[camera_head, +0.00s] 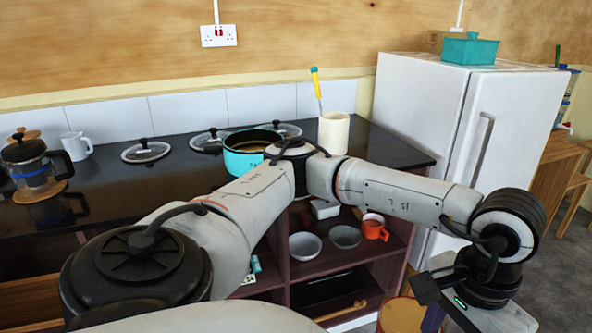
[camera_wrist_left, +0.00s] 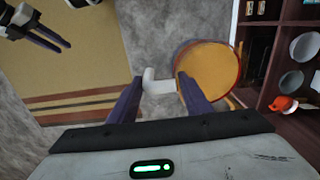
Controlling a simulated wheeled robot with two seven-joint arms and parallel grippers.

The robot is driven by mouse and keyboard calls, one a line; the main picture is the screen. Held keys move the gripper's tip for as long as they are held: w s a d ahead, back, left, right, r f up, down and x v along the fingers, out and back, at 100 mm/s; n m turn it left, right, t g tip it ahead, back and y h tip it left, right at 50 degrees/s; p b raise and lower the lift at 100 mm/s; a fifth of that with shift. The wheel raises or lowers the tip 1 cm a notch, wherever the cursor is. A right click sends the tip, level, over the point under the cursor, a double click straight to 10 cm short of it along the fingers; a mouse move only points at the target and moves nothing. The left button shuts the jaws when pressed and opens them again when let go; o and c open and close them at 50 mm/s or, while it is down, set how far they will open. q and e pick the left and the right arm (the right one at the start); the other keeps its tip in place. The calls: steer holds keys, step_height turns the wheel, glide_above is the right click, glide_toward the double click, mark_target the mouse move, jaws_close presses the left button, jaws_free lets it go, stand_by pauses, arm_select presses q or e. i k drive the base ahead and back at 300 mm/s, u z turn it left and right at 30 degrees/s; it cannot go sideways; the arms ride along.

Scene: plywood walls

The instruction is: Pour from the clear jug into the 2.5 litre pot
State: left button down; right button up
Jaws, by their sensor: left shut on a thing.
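The clear jug (camera_wrist_left: 210,78) shows in the left wrist view with amber contents and a pale handle. My left gripper (camera_wrist_left: 158,84) is shut on that handle. In the head view the jug (camera_head: 402,316) is at the bottom edge, partly cut off, in front of the counter and low beside the fridge. A teal pot (camera_head: 243,160) stands on the black counter with yellowish contents; my left arm hides part of it. No size mark is readable on it. My right gripper (camera_wrist_left: 45,36) shows at the top left of the wrist view; its jaw gap is unclear.
Glass lids (camera_head: 146,151), a white mug (camera_head: 76,146), a French press (camera_head: 33,168) and a cream utensil holder (camera_head: 334,133) stand on the counter (camera_head: 115,185). Bowls (camera_head: 305,246) and an orange mug (camera_head: 374,228) sit on shelves below. A white fridge (camera_head: 425,105) stands right.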

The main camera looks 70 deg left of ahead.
mark_target(242, 150)
steer(key=u, duration=0.3)
steer(key=i, duration=0.8)
steer(key=u, duration=1.35)
steer(key=i, duration=0.6)
steer(key=u, duration=0.6)
